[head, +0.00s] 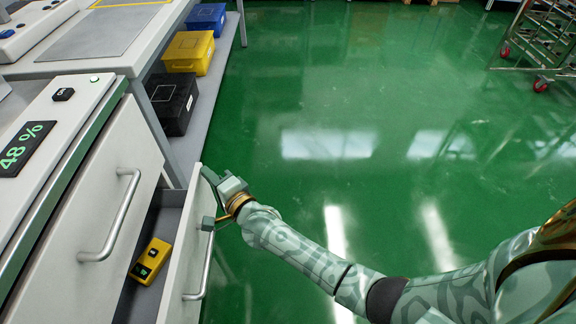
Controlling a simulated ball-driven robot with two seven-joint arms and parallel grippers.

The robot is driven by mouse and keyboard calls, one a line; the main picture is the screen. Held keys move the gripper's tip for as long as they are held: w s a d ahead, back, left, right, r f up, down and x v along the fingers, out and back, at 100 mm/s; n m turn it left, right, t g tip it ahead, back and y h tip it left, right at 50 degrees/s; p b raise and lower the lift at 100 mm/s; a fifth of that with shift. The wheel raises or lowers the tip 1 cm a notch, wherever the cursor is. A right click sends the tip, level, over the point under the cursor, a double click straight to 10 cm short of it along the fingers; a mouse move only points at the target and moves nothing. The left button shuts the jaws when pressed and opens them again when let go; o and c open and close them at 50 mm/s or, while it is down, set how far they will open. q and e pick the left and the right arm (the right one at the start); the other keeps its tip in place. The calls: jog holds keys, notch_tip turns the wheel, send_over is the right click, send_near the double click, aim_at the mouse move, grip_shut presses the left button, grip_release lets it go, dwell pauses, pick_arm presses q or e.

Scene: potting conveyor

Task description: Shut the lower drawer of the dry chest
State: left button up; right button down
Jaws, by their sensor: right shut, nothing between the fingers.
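The dry chest (55,115) stands at the left, with a display reading 48 % on its top. Its upper drawer (110,165) is flush with the front and has a silver bar handle. The lower drawer (182,255) stands pulled out, and its inside shows a yellow device (150,261) with a small dark screen. My right gripper (211,198) is at the far top end of the lower drawer's front, by the upper end of its handle (203,275). Its fingers are shut with nothing between them. Whether they touch the drawer front I cannot tell. My left gripper is out of view.
Beyond the chest is a bench with a low shelf holding a black bin (173,103), a yellow bin (189,52) and a blue bin (207,18). A wheeled rack (545,45) stands at the far right. The green floor (330,110) between is clear.

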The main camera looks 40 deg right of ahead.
aim_at(197, 183)
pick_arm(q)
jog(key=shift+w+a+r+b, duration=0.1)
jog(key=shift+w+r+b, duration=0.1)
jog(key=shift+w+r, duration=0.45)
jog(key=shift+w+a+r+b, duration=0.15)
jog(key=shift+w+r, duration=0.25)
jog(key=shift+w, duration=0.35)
pick_arm(e)
jog(key=shift+w+a, duration=0.7)
jog(key=shift+a, duration=0.3)
jog(key=shift+w+a, duration=0.7)
jog(key=shift+a, duration=0.3)
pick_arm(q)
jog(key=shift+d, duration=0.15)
